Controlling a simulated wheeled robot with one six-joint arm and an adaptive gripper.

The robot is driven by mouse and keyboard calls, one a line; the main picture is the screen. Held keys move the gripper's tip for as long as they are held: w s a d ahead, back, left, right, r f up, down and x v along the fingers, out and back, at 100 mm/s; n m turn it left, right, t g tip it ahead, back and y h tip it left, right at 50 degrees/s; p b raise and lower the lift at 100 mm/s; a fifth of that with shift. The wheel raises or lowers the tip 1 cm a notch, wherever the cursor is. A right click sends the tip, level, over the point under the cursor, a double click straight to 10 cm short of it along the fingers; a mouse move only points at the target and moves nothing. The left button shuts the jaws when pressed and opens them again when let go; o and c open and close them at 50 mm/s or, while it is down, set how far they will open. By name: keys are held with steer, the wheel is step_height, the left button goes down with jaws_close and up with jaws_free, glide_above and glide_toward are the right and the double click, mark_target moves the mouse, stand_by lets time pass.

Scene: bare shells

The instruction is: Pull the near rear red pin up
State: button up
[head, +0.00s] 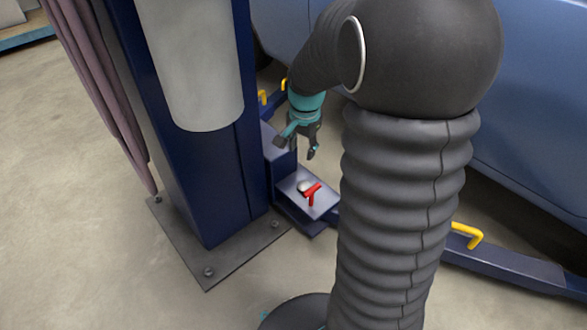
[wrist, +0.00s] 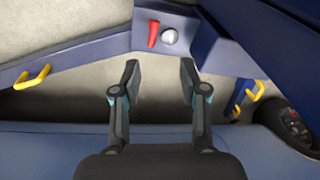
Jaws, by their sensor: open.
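The red pin (head: 312,194) stands on the blue lift-arm bracket (head: 322,206) at the foot of the lift post, beside a round silver knob (head: 303,186). In the wrist view the red pin (wrist: 153,34) is at the top middle, left of the silver knob (wrist: 169,36). My gripper (head: 299,150) is open and empty. In the head view it hangs above and behind the pin, apart from it. In the wrist view my gripper's fingertips (wrist: 159,66) point toward the pin and knob, with a gap before them.
The dark blue lift post (head: 215,185) stands left of the bracket on a bolted base plate (head: 187,242). A blue car (head: 530,120) is at the right. Lift arms carry yellow handles (head: 468,235). Bare concrete floor lies in front and left.

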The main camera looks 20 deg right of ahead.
mark_target(311, 205)
steer(key=w+d+f+m, duration=0.1)
steer(key=w+d+f, duration=0.1)
steer(key=f, duration=0.3)
steer(key=w+d+f+m+g+b, duration=0.1)
steer(key=d+f+m, duration=0.1)
steer(key=f, duration=0.4)
steer(key=w+d+f+m, duration=0.2)
steer(key=f, duration=0.3)
steer(key=shift+w+d+f+g, duration=0.3)
steer(key=shift+w+g, duration=0.05)
steer(key=shift+g, duration=0.05)
step_height(311, 205, down, 14)
steer(key=shift+r+b, duration=0.1)
steer(key=shift+b, duration=1.05)
jaws_close()
